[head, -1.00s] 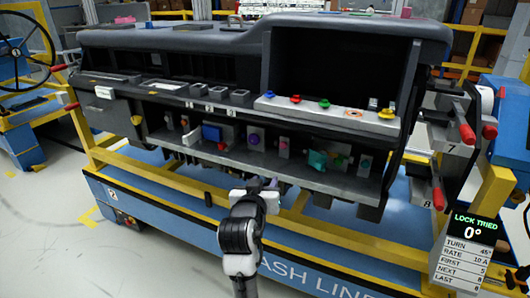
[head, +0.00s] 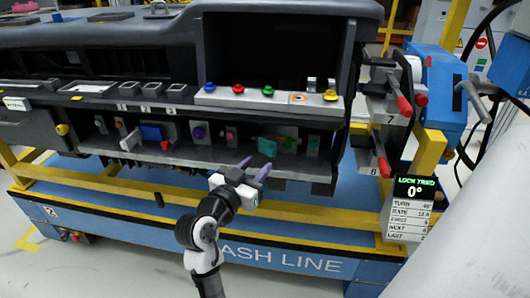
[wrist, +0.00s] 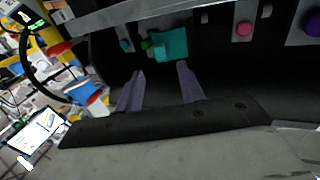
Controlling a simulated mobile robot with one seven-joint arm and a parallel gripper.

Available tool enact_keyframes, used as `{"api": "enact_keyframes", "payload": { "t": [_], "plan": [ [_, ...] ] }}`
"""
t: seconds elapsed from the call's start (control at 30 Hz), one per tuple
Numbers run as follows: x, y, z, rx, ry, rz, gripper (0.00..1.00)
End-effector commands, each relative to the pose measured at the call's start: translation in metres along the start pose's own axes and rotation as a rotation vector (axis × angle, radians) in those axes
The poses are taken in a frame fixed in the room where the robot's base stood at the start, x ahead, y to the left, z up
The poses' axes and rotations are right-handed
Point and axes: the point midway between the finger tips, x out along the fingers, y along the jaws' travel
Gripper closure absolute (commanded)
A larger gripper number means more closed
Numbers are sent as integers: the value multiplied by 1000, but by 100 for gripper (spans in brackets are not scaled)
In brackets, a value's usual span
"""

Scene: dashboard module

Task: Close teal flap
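The teal flap (head: 268,146) is a small block-like panel on the lower shelf of the dashboard module, right of the middle. In the wrist view the teal flap (wrist: 173,44) sits just beyond the fingertips, beside a small green part (wrist: 146,44). It appears to stick out from its plate; its exact angle is unclear. My gripper (head: 254,167) is in front of the shelf, slightly below and left of the flap. In the wrist view my gripper (wrist: 160,68) has its two purple fingers spread, with nothing between them. The fingers look apart from the flap.
A purple knob (head: 198,132) and a pink button (head: 231,136) are left of the flap. The shelf's dark front edge (wrist: 165,121) lies below the fingers. Red-handled levers (head: 404,106) project at the right. A yellow rail (head: 180,193) runs below the dashboard.

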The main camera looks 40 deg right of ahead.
Motion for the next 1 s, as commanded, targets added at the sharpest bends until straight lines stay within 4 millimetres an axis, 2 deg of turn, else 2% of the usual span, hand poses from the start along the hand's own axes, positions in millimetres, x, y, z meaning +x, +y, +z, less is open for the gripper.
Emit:
{"api": "enact_keyframes", "payload": {
  "t": [0.1,0.3,0.7,1.0],
  "plan": [
    [24,1,-2,0,0,3,62],
    [49,0,-1,-2,0,2,62],
    [57,0,0,0,0,-1,62],
    [56,0,0,0,0,-1,100]
  ]
}}
